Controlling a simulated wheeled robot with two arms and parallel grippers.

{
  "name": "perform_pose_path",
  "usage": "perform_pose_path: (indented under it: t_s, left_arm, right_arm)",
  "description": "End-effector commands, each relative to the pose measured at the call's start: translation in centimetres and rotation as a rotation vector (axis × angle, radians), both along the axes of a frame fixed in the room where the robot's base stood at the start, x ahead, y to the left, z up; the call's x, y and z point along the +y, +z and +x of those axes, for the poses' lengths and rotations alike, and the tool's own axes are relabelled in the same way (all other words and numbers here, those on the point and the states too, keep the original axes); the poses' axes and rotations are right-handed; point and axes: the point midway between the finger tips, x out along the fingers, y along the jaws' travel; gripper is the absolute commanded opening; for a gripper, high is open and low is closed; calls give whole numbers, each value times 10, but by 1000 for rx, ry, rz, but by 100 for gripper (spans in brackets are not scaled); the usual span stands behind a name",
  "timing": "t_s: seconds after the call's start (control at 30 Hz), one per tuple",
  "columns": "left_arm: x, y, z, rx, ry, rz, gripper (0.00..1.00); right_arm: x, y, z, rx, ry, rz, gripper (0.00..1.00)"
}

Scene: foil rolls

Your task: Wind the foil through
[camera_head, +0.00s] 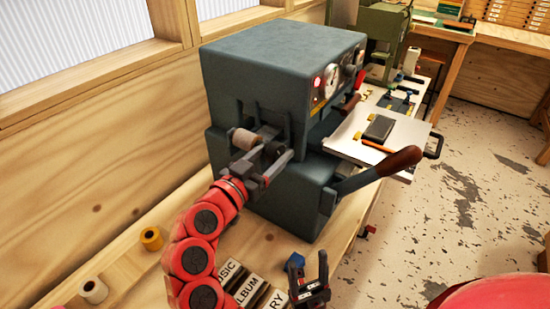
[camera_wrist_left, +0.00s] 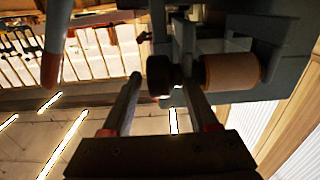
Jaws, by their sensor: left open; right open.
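The dark blue-grey press (camera_head: 265,65) stands on the wooden bench. A tan foil roll (camera_head: 248,140) is mounted on its front left side; it also shows in the left wrist view (camera_wrist_left: 230,71). A dark round knob (camera_wrist_left: 158,75) sits beside that roll. My left gripper (camera_head: 276,153) is open at the knob. In the left wrist view, its fingers (camera_wrist_left: 162,80) lie on either side of the knob; contact cannot be told. My right gripper (camera_head: 308,264) is open and empty, low at the bottom, apart from the press. No foil strip can be made out.
A gold roll (camera_head: 151,238) and a white roll (camera_head: 93,291) stand at left. Lettered blocks (camera_head: 248,290) and a blue object (camera_head: 295,260) lie near my right gripper. The press's brown-handled lever (camera_head: 400,160) and pale plate (camera_head: 400,135) stick out right.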

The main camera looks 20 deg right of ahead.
Motion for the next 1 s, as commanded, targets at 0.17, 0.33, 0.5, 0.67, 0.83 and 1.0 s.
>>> perform_pose_path:
  t_s: [0.17, 0.33, 0.5, 0.67, 0.83, 1.0]
  left_arm:
    - [-7, 0, 5, 2, -1, 2, 60]
    - [-7, 0, 6, 0, 0, 2, 60]
    - [-7, 0, 6, 0, 0, 2, 46]
    - [-7, 0, 6, 0, 0, 2, 17]
    - [-7, 0, 6, 0, 0, 2, 0]
    - [-7, 0, 6, 2, 0, 4, 0]
  right_arm:
    - [0, 2, 0, 1, 0, 0, 60]
    - [0, 2, 0, 1, 0, 0, 60]
    - [0, 2, 0, 1, 0, 0, 60]
    - [0, 2, 0, 1, 0, 0, 60]
    - [0, 2, 0, 1, 0, 0, 60]
    - [0, 3, 0, 1, 0, 0, 60]
